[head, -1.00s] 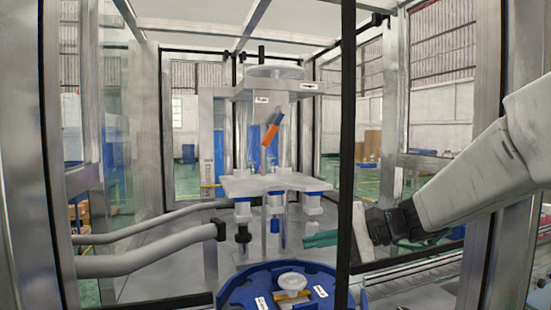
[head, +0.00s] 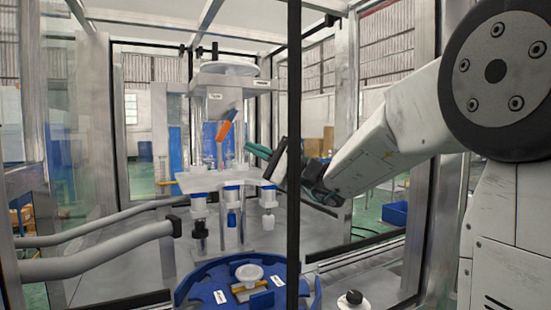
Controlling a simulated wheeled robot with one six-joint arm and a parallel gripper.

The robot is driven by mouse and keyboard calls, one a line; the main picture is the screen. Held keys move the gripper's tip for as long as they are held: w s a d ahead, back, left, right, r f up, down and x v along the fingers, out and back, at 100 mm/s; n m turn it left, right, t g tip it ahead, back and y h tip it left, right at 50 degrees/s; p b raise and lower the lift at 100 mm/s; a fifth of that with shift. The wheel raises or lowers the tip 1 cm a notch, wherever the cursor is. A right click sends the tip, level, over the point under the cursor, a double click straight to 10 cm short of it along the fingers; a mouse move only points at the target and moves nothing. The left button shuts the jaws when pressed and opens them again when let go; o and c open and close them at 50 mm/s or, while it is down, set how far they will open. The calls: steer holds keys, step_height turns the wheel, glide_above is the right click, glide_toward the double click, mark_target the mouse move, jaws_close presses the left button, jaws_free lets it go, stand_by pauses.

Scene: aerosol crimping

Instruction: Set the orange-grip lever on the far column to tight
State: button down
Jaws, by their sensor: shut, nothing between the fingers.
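The lever's orange grip (head: 224,131) hangs on the front of the far column (head: 221,98), tilted, with its top leaning right. A small label (head: 215,97) sits above it; its text is too small to read. My gripper (head: 250,151) has teal fingers and is shut and empty. It is to the right of the orange grip and a little lower in the picture, apart from it. My wrist is partly hidden behind the dark vertical frame post (head: 293,150).
A light platform (head: 228,178) with several nozzles below it stands under the lever. A blue round fixture (head: 205,290) is at the front. Grey hoses (head: 100,250) run at left. A black knob (head: 353,298) is at lower right.

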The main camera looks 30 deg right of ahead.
mark_target(228, 121)
steer(key=a, duration=0.1)
steer(key=a+r, duration=0.2)
steer(key=a, duration=0.1)
steer(key=shift+w+a+r, duration=0.1)
steer(key=shift+w+r, duration=0.05)
steer(key=shift+w, duration=0.2)
